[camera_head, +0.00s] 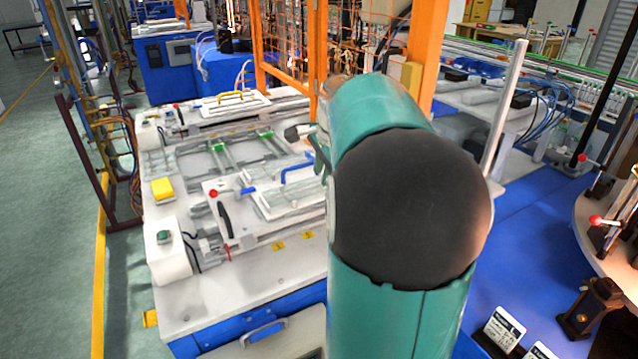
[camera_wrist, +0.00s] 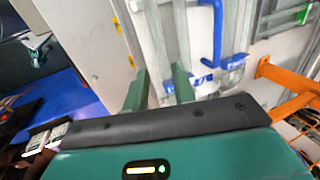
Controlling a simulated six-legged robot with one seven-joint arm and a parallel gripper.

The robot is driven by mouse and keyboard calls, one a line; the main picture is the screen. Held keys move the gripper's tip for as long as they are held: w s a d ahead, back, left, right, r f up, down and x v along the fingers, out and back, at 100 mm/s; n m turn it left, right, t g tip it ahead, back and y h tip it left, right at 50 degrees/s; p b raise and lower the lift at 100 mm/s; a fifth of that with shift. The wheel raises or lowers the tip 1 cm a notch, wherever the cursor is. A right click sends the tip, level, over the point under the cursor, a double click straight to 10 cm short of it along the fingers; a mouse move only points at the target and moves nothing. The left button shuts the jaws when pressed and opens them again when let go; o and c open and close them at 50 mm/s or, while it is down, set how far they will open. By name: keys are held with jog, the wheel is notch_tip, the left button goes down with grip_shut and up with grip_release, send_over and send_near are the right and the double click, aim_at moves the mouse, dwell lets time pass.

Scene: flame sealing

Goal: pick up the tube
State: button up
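My gripper (camera_wrist: 160,75) shows in the wrist view as two green fingers spread apart, with nothing visible held between them. Long pale, glassy bars (camera_wrist: 157,40) run away beyond the fingers over the white machine bed; I cannot tell for certain which is the tube or whether a finger touches one. In the head view my arm's green links and dark round joint cover the right of the machine and most of the gripper. Clear, tube-like pieces (camera_head: 285,199) lie on the machine's white worktop (camera_head: 215,302), left of my arm.
A blue handle (camera_wrist: 211,32) stands beyond the fingers, and an orange frame (camera_wrist: 285,78) is at the right. In the head view are an orange post (camera_head: 428,50), a yellow block (camera_head: 163,188) and a red-knobbed lever (camera_head: 222,210). Blue surface lies right of my arm.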

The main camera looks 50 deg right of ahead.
aim_at(321, 189)
jog(key=x, duration=0.5)
jog(key=shift+d, duration=0.25)
grip_shut()
jog(key=shift+r, duration=0.25)
